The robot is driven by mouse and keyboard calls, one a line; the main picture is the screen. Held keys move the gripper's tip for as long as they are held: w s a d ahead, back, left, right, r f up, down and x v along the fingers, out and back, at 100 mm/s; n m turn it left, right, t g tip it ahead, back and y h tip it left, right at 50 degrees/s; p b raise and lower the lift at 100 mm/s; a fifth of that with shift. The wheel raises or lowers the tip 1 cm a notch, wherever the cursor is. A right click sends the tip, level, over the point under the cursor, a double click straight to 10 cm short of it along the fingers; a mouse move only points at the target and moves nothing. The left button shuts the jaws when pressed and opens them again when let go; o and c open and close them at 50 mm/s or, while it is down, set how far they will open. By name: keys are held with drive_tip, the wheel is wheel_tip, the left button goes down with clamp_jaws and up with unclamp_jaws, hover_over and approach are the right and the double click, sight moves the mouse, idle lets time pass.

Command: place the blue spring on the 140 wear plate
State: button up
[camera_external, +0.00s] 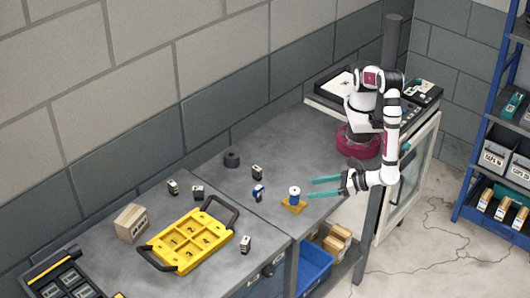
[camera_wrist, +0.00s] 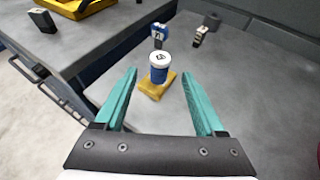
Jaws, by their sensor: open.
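A blue cylinder with a white labelled top, which looks like the blue spring (camera_external: 294,192), stands upright on a small yellow block (camera_external: 291,208) near the bench's front edge. In the wrist view the blue spring (camera_wrist: 158,72) and the yellow block (camera_wrist: 153,92) lie ahead, between the lines of my fingers. My gripper (camera_external: 311,188) is open and empty, its teal fingers pointing left at the spring, seemingly just short of it. A smaller blue piece with a white label (camera_external: 258,193) stands behind it. I cannot read the labels, so I cannot tell which thing is the 140 wear plate.
A yellow compartment tray (camera_external: 187,263) with black handles lies on the left bench, among several small dark labelled blocks. A cardboard box (camera_external: 131,222) stands left of it. A dark round piece (camera_external: 231,159) is near the wall.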

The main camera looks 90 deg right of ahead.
drive_tip(key=shift+s+a+r, duration=0.15)
drive_tip(key=shift+s+r, duration=0.1)
drive_tip(key=shift+s, duration=0.3)
drive_tip(key=w+d+r+m+g+h, duration=0.2)
drive_tip(key=w+d+r+m+g, duration=0.15)
drive_tip(key=d+m, duration=0.45)
drive_tip(key=w+d+r+m+g+h, duration=0.25)
drive_tip(key=d+r+m+g, duration=0.3)
drive_tip(key=d, duration=0.45)
drive_tip(key=s+d+r+m+g+y, duration=0.2)
drive_tip(key=s+d+m+y, duration=0.3)
drive_tip(key=m, duration=0.7)
drive_tip(key=s+d+r+m+g+y, duration=0.2)
drive_tip(key=s+d+m+y, duration=0.3)
drive_tip(key=m, duration=0.8)
drive_tip(key=shift+s+d+r, duration=0.65)
drive_tip(key=shift+s+r, duration=0.25)
drive_tip(key=shift+s, duration=0.35)
